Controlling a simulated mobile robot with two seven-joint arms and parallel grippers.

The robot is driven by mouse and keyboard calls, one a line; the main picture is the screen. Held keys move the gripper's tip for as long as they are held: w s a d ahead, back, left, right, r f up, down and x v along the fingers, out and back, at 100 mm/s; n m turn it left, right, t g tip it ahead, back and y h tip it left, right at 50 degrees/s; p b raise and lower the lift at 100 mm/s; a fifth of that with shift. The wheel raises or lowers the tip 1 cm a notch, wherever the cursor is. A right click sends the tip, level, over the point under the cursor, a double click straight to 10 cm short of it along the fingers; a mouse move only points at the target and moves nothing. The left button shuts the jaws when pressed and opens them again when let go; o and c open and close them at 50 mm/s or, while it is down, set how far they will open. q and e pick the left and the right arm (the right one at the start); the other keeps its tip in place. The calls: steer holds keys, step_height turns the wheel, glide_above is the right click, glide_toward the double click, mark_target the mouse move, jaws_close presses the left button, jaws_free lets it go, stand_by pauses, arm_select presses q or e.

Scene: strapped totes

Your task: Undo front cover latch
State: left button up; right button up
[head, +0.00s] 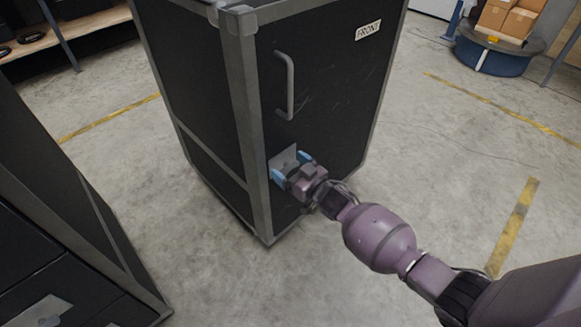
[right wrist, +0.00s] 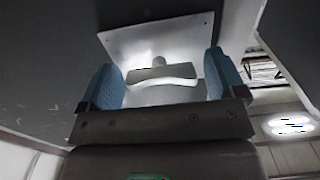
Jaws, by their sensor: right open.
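The front cover (head: 330,85) is a dark panel with a FRONT label (head: 367,30) and a grey bar handle (head: 285,85), on a black case with grey edges. A light metal latch plate (head: 283,160) sits low near the cover's left edge. In the right wrist view, the latch (right wrist: 160,73) is a pale curved tab on its plate (right wrist: 122,42). My right gripper (head: 291,168) is at the plate. Its blue fingers (right wrist: 164,80) are open, one on each side of the tab, with gaps visible. My left gripper is not in view.
Another dark case (head: 60,220) with a metal plate (head: 42,310) stands at the lower left. A shelf (head: 35,42) is at the upper left. A blue round base (head: 495,55) with cardboard boxes (head: 508,18) is at the upper right. The floor right of the case is clear.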

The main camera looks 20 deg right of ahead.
steer(key=c, duration=0.9)
steer(key=shift+n, duration=0.3)
steer(key=n, duration=0.3)
steer(key=shift+n, duration=0.3)
steer(key=n, duration=0.5)
steer(key=shift+a+f, duration=0.1)
steer(key=shift+a, duration=0.05)
steer(key=n, duration=0.5)
steer(key=shift+s+f+n+b, duration=0.1)
steer(key=shift+f+n+b, duration=0.05)
steer(key=shift+n+b, duration=0.2)
arm_select(q)
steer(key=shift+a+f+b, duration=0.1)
steer(key=shift+b, duration=0.2)
arm_select(e)
steer(key=shift+n, duration=1.45)
